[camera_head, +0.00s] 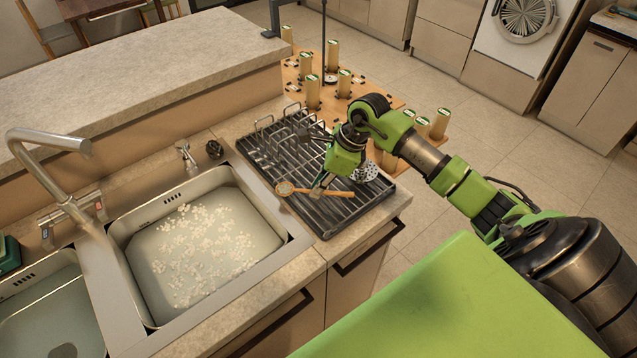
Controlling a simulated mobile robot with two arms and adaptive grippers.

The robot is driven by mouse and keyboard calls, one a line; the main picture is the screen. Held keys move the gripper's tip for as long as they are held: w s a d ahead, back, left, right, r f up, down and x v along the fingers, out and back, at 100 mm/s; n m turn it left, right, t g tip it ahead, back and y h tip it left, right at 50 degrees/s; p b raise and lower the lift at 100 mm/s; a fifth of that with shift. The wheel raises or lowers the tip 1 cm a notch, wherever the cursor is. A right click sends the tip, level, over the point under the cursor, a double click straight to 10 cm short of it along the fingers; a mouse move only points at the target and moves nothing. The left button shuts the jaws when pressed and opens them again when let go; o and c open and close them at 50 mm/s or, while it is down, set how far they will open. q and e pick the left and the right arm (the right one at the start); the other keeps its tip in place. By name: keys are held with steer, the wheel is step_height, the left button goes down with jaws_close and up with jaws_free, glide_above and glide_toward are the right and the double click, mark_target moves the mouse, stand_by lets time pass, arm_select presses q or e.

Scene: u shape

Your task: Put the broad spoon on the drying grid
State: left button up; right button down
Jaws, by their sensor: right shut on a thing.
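A spoon with a round head (285,188) and an orange-brown handle lies level across the front part of the dark drying grid (330,222). I take it as the broad spoon. My right gripper (320,190) reaches down from the right and is shut on the spoon between its head and handle end. The spoon is over the grid bars; I cannot tell whether it touches them. A pale slotted utensil head (367,172) shows just right of the gripper, partly hidden by it. My left gripper is not in view.
A sink basin (205,250) with water and pale bits is left of the grid. A faucet (50,165) stands farther left. Dark utensils (300,132) lie at the grid's back. Several pale cylinders (313,92) stand on a wooden surface behind. Counter is bare in front of the grid.

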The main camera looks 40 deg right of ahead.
steer(key=shift+f, duration=0.2)
steer(key=c, duration=2.1)
jaws_free()
steer(key=shift+r, duration=0.1)
steer(key=shift+r, duration=0.2)
steer(key=shift+d+r, duration=0.2)
steer(key=shift+r, duration=0.1)
steer(key=shift+b+v, duration=1.65)
steer(key=shift+v, duration=4)
